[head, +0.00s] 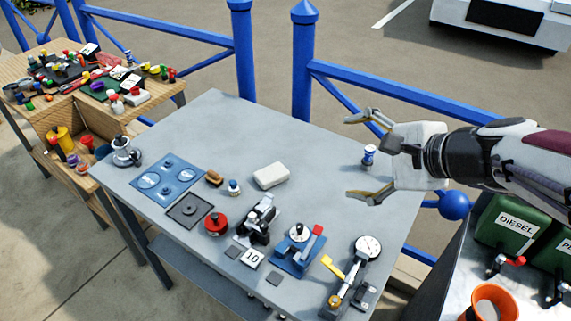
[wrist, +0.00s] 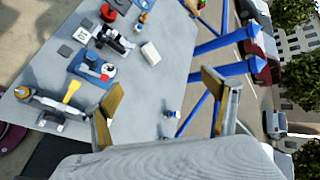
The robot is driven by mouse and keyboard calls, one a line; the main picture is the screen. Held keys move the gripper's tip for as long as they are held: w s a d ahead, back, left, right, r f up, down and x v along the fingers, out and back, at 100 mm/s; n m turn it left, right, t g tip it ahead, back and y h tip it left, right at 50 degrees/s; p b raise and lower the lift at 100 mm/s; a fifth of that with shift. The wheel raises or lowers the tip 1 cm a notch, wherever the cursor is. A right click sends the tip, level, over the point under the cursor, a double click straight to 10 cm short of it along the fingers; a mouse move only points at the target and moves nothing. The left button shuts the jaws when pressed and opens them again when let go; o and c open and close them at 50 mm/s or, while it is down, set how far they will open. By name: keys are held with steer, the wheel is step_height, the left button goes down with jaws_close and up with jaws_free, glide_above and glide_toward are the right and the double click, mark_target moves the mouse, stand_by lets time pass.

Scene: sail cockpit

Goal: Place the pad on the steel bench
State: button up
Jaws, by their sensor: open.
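A shiny metal surface (head: 450,275) stands at the lower right. I cannot tell for certain which surface is the steel bench.
A small blue-and-white item (head: 369,155) stands near my fingers. A dial gauge (head: 368,247), a red round item (head: 215,223) and a blue plate (head: 167,180) crowd the front and left. Green diesel cans (head: 511,222) stand at right. Blue railing (head: 390,95) runs behind.

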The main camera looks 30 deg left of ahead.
steer(key=w+a+f+m+y, duration=0.1)
steer(key=w+a+f+m, duration=0.2)
steer(key=a, duration=0.4)
steer(key=w+a+f+m+y, duration=0.1)
steer(key=w+a+f+m, duration=0.25)
steer(key=a, duration=0.35)
steer(key=m+t, duration=0.2)
steer(key=m, duration=0.6)
glide_above(273, 174)
steer(key=shift+n, duration=0.25)
step_height(273, 174, down, 13)
steer(key=shift+d, duration=0.1)
steer(key=shift+f, duration=0.25)
steer(key=shift+f, duration=0.1)
steer(key=shift+w+f, duration=0.1)
steer(key=shift+f, duration=1.55)
steer(key=shift+f, duration=0.1)
